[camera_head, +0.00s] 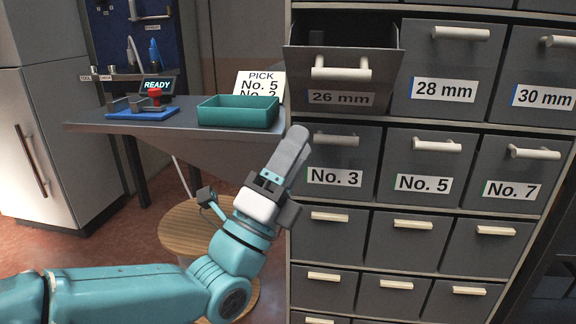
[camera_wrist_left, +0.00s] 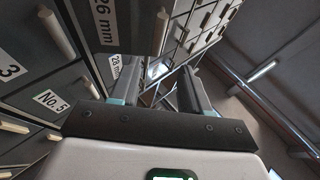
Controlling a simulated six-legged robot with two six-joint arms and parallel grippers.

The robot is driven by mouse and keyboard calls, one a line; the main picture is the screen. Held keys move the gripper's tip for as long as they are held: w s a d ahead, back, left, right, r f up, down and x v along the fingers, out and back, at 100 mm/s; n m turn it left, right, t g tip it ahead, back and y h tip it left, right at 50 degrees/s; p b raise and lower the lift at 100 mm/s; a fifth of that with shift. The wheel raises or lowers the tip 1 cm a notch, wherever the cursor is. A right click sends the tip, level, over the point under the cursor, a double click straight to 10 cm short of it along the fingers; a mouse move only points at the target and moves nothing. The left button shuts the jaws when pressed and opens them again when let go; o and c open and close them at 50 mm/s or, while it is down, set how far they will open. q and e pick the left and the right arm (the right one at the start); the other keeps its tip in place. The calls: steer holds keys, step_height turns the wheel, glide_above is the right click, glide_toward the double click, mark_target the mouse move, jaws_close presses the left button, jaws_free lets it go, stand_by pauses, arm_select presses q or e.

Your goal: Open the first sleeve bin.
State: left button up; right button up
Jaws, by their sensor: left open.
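A pick sign (camera_head: 258,84) on the side table reads No. 5 on its first line; the line below is partly hidden. The No. 5 bin (camera_head: 410,165) is shut, between the No. 3 bin (camera_head: 345,160) and the No. 7 bin (camera_head: 510,170). Above No. 3, the 26 mm bin (camera_head: 300,72) is pulled out, its inside partly showing. My left gripper (camera_head: 297,138) is open and empty, pointing up just left of the No. 3 bin, apart from the handles. The left wrist view shows its two fingers (camera_wrist_left: 160,78) apart. My right gripper is not in view.
A teal tray (camera_head: 238,112) and a blue stand with a red knob (camera_head: 143,112) are on the side table. A READY screen (camera_head: 158,85) is behind them. A round wooden stool (camera_head: 180,228) stands below. The 28 mm bin (camera_head: 447,60) is shut.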

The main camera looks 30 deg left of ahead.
arm_select(q)
steer(key=shift+v, duration=1)
